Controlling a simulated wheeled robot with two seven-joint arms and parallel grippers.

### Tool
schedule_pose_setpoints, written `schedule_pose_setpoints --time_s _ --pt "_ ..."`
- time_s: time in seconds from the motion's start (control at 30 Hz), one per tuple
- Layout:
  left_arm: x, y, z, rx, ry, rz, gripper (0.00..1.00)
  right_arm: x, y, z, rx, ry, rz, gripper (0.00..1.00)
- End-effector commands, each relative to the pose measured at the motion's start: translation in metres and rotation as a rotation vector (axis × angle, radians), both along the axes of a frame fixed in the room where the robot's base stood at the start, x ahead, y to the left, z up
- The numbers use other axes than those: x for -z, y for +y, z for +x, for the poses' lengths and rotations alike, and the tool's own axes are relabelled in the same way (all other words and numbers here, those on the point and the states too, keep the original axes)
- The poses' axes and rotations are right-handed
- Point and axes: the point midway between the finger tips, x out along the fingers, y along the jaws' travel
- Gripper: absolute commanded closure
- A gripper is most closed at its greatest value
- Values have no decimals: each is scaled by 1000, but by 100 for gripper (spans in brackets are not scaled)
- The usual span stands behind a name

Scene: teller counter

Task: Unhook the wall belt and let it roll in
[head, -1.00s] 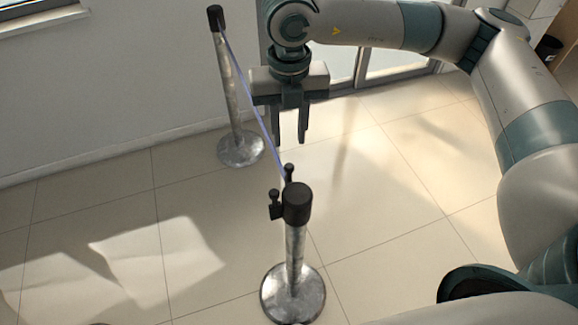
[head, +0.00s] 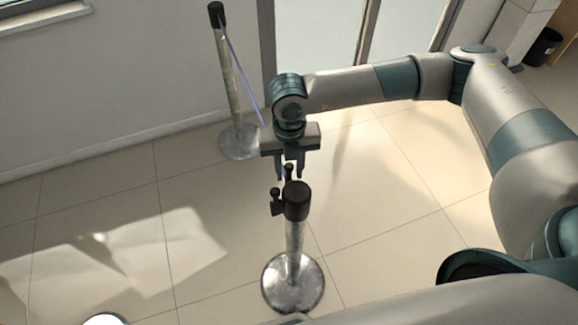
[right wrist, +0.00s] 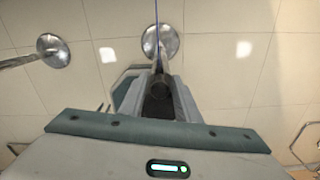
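A thin purple belt (head: 240,75) runs from the black head of the far post (head: 231,90) by the wall towards the near post (head: 294,240), whose black top has small knobs. My right gripper (head: 289,172) points down just above and behind that top, with its fingers apart on either side of the belt's near end and a small black knob. I cannot tell whether the fingers touch it. In the right wrist view, the belt (right wrist: 157,22) runs up from between the fingers, and a black top (right wrist: 158,98) shows between them. My left gripper is out of view.
Another post's round base (right wrist: 54,50) lies at the left of the right wrist view. A pale disc (head: 103,320) shows at the head view's bottom edge. A dark bin (head: 543,46) stands far right.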

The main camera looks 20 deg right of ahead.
Motion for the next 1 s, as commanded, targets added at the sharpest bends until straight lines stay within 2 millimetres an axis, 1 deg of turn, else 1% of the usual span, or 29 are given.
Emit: schedule_pose_setpoints --time_s 0.2,0.23,0.27,0.3,0.33,0.57,0.73,0.87,1.0 --pt "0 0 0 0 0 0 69 0 0 0 0 0 0 71" --pt "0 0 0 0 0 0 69 0 0 0 0 0 0 75" --pt "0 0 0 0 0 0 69 0 0 0 0 0 0 82" --pt "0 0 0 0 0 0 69 0 0 0 0 0 0 92" --pt "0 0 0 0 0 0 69 0 0 0 0 0 0 99" --pt "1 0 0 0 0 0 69 0 0 1 1 0 0 100" --pt "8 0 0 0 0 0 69 2 0 9 1 -2 1 100" --pt "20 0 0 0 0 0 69 4 1 23 3 -3 1 100" --pt "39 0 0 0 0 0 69 6 2 46 4 -4 1 100"
